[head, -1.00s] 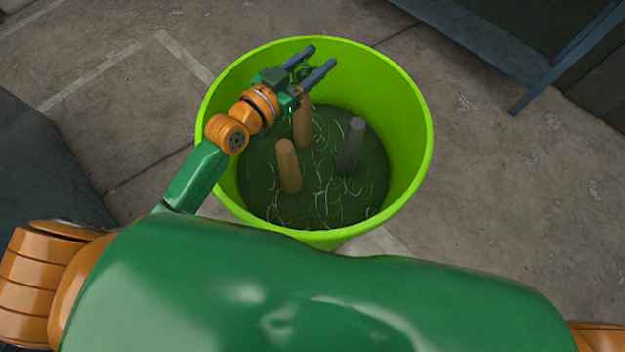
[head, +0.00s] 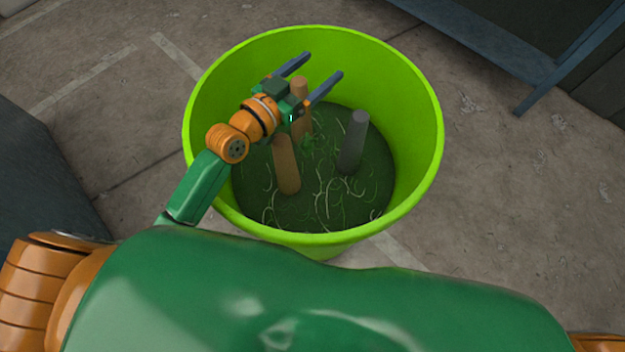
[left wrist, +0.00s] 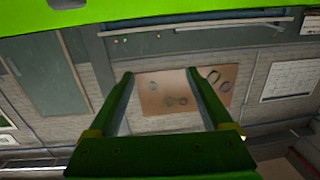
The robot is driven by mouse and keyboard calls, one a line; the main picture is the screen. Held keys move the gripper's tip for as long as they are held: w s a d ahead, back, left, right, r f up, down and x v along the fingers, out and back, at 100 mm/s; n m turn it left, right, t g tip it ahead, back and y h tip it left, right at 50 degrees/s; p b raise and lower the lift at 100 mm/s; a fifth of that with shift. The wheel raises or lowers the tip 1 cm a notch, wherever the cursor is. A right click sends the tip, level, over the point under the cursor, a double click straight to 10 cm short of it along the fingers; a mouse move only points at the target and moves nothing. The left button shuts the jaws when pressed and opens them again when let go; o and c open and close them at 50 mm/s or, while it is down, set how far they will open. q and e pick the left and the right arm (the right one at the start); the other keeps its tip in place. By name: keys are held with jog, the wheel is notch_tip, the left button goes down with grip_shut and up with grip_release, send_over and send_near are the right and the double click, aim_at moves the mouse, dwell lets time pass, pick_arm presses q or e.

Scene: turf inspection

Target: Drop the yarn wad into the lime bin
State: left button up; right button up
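The lime bin (head: 418,160) stands on the floor in front of me, open at the top. My left gripper (head: 309,76) is over the bin's back left part, its two grey fingers wide apart with nothing between them. In the left wrist view the fingers (left wrist: 163,80) are also spread and empty, with the bin's lime rim (left wrist: 200,16) along the top. A small tangle of green strands, which looks like the yarn wad (head: 311,141), lies in the bin below the gripper, hard to tell from the dark green bottom. My right gripper is out of view.
Inside the bin stand two brown pegs (head: 286,165) and a dark grey peg (head: 353,142), among loose pale strands. A blue-grey metal frame (head: 560,72) is at the upper right. The concrete floor (head: 520,190) right of the bin is clear.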

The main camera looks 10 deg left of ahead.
pick_arm(q)
jog(key=v, duration=0.7)
dwell(0.3)
